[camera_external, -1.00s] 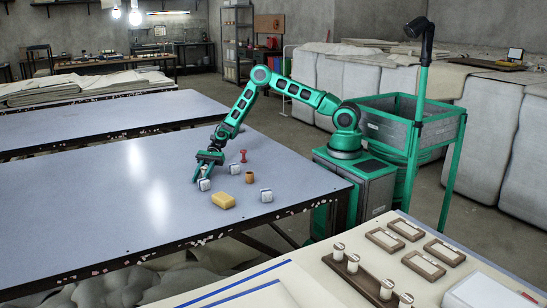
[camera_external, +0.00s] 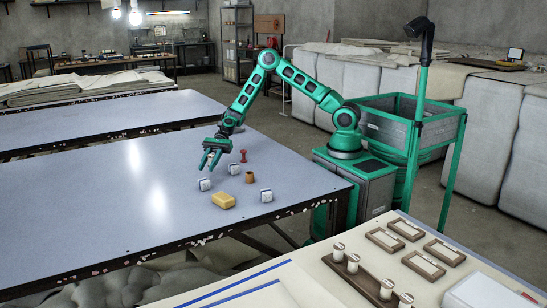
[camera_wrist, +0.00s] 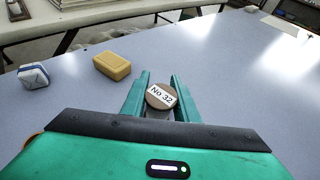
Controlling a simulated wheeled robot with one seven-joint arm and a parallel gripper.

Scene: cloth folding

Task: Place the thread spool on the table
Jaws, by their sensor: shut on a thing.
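The thread spool (camera_wrist: 160,97) shows in the wrist view as a round brown end with a white label reading "No 32". It sits between the two green fingers of my gripper (camera_wrist: 161,80), which is shut on it. In the external view my gripper (camera_external: 208,166) hangs fingers down over the blue-grey table (camera_external: 90,215), its tips a little above the top. The spool is too small to make out there. The table's surface also shows in the wrist view (camera_wrist: 235,90).
Near my gripper stand a white-and-blue block (camera_external: 204,184), two similar blocks (camera_external: 235,169) (camera_external: 266,195), a yellow block (camera_external: 223,200), a brown cylinder (camera_external: 249,176) and a red spool-shaped piece (camera_external: 243,156). The table's left side is clear.

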